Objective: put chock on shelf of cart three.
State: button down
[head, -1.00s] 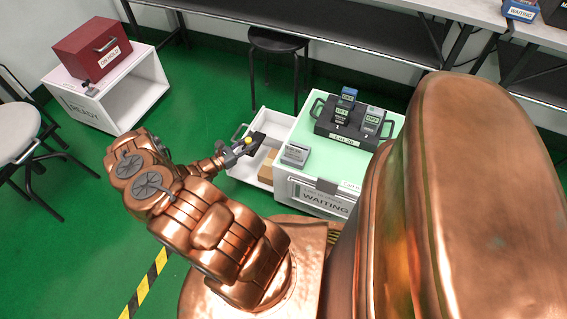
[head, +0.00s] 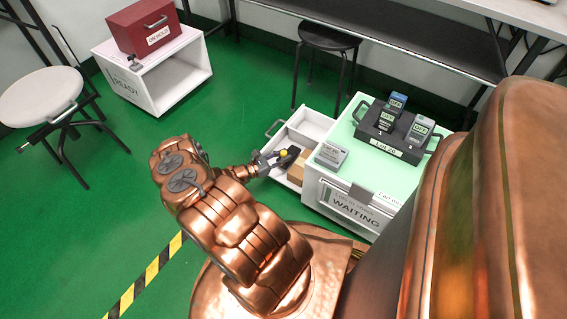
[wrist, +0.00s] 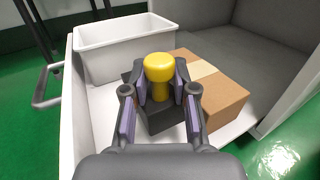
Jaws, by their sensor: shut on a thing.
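The chock, a black block with a yellow knob, shows in the wrist view (wrist: 165,118) and in the head view (head: 288,158). My gripper (head: 277,157) is shut on the knob, with its fingers on either side of it in the wrist view (wrist: 160,95). The chock is over the pulled-out white drawer (head: 271,127) of the cart marked WAITING (head: 328,190). I cannot tell whether its base touches the drawer floor. Another white cart, marked READY (head: 130,88), has an open shelf space (head: 178,80) and stands at the upper left. No cart number is readable.
In the drawer are a white bin (wrist: 120,47) and a cardboard box (wrist: 222,98), close beside the chock. The WAITING cart's green top holds a grey device (head: 331,155) and a black tray (head: 400,148) of testers. A red box (head: 145,27) tops the READY cart. Green floor lies between the carts.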

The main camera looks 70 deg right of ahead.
jog(key=shift+f+b, duration=0.55)
jog(key=shift+f, duration=1)
jog(key=shift+f, duration=0.15)
jog(key=c, duration=1.2)
grip_release()
